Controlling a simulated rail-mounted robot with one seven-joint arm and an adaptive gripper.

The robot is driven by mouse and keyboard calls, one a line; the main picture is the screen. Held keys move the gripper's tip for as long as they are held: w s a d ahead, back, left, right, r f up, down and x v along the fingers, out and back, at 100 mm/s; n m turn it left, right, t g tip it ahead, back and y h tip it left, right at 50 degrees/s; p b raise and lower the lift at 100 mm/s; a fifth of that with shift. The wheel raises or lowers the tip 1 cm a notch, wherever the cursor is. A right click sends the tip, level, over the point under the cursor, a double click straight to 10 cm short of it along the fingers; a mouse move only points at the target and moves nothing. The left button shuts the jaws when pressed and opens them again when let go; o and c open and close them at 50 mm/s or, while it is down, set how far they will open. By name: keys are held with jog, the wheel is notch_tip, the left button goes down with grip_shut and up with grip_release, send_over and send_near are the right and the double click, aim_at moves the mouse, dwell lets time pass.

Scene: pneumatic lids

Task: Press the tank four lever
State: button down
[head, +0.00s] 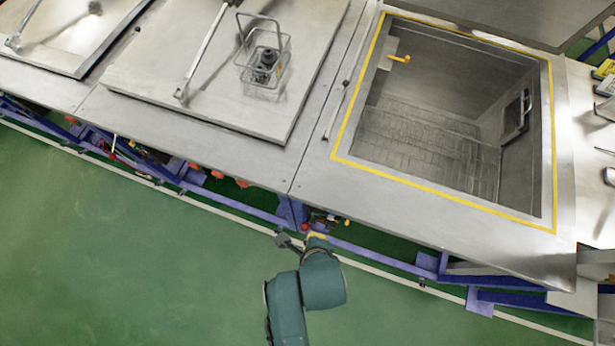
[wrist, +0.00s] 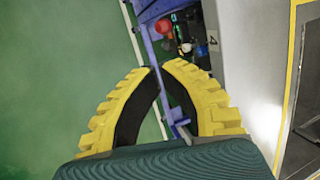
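My gripper (wrist: 158,68) shows in the wrist view as two yellow ribbed fingers with black inner pads. The fingertips come together, with nothing visible between them. In the head view, the arm's end with a bit of yellow (head: 316,236) is low in front of the tank row. A red knob (wrist: 163,25) shows ahead of the fingertips under the tank edge, apart from them, beside small dark and coloured fittings (wrist: 186,47). In the head view small red and yellow fittings (head: 325,220) sit just beyond the gripper. I cannot tell which part is the tank four lever.
An open tank (head: 435,125) with a yellow rim is at right. A closed lid (head: 220,70) carrying a wire basket (head: 264,65) is left of it. Orange knobs (head: 217,174) sit below the front edge. Blue frame beams (head: 380,255) run along it. The green floor (head: 120,260) is clear.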

jog(key=d+b+x, duration=0.1)
jog(key=x, duration=1.3)
jog(key=shift+a+b, duration=0.4)
